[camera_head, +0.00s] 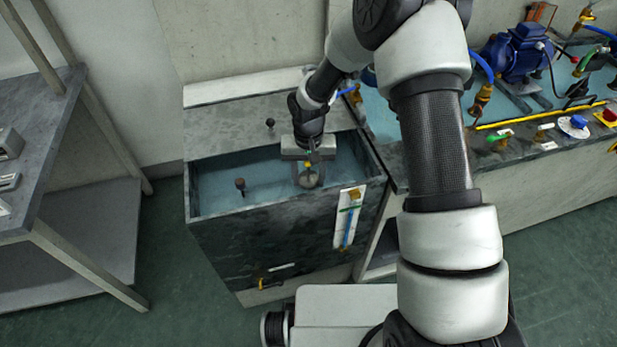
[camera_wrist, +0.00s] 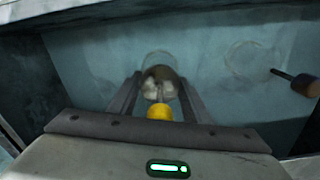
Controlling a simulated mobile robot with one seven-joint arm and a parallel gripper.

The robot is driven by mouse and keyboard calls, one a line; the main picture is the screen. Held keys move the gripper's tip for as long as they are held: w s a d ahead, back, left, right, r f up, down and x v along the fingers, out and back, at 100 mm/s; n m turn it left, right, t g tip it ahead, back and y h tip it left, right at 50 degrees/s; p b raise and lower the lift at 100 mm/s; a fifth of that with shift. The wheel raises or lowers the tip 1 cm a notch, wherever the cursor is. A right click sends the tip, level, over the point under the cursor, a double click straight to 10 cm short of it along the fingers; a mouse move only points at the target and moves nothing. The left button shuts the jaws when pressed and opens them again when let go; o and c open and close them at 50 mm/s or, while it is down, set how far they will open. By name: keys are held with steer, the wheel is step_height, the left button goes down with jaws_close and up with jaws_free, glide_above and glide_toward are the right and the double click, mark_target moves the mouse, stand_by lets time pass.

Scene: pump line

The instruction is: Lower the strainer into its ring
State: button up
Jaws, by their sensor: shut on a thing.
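My gripper (camera_head: 308,166) points down into the open tank at its right end. In the wrist view its two fingers (camera_wrist: 158,98) are closed on the strainer (camera_wrist: 158,84), a pale and brownish round piece with a yellow knob (camera_wrist: 159,112). The strainer also shows below the gripper in the head view (camera_head: 309,180). A pale ring outline (camera_wrist: 160,58) lies just beyond the strainer, partly hidden by it. A second faint round outline (camera_wrist: 248,60) is to the right. I cannot tell whether the strainer touches a ring.
The grey tank (camera_head: 230,240) has walls around the gripper. A dark-knobbed rod (camera_head: 240,184) stands in the tank to the left; a dark-tipped rod (camera_wrist: 305,85) shows at right in the wrist view. A sight gauge (camera_head: 347,217) is on the front. A pump bench (camera_head: 545,160) is at right.

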mark_target(309, 166)
steer(key=shift+f+b, duration=1.25)
steer(key=shift+f, duration=0.25)
steer(key=o, duration=1.2)
steer(key=shift+r+p, duration=2.55)
steer(key=shift+r, duration=1.45)
step_height(309, 166, up, 17)
steer(key=shift+r+p, duration=0.2)
steer(key=shift+p, duration=0.95)
